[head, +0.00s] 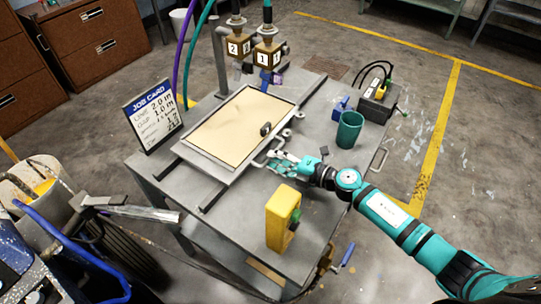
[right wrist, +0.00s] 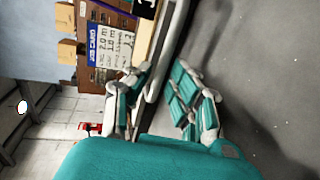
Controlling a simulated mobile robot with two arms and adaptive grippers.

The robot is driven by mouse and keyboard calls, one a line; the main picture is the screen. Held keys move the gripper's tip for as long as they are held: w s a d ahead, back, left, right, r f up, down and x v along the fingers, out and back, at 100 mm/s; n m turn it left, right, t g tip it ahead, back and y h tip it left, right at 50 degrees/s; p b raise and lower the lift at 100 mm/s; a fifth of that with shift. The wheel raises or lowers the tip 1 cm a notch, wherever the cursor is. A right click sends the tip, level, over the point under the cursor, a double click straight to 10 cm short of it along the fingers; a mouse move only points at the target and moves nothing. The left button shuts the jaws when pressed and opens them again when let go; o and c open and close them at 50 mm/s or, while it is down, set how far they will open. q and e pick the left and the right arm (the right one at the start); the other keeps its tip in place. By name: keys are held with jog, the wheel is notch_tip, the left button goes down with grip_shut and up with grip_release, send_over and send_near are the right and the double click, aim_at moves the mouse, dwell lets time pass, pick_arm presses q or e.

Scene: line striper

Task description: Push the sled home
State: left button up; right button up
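The sled (head: 192,158) is a flat grey tray carrying a tan panel (head: 237,127), set on dark rails across the grey table. A pale loop handle (head: 258,164) sticks out from its near right edge. My right gripper (head: 277,160) is at that handle, its arm reaching in from the lower right. In the right wrist view its fingers (right wrist: 165,98) are spread, with a grey bar (right wrist: 152,110) of the sled between them; whether they touch it I cannot tell. My left gripper is not in view.
A job card (head: 153,112) stands at the table's left. Two numbered valve blocks (head: 252,50) hang above the far end. A yellow block (head: 283,217) stands near the front, a teal cup (head: 349,130) and a dark box (head: 377,102) at the right. Bare tabletop (head: 225,215) lies at the front left.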

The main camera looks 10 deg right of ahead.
jog(key=shift+x, duration=1.2)
grip_shut()
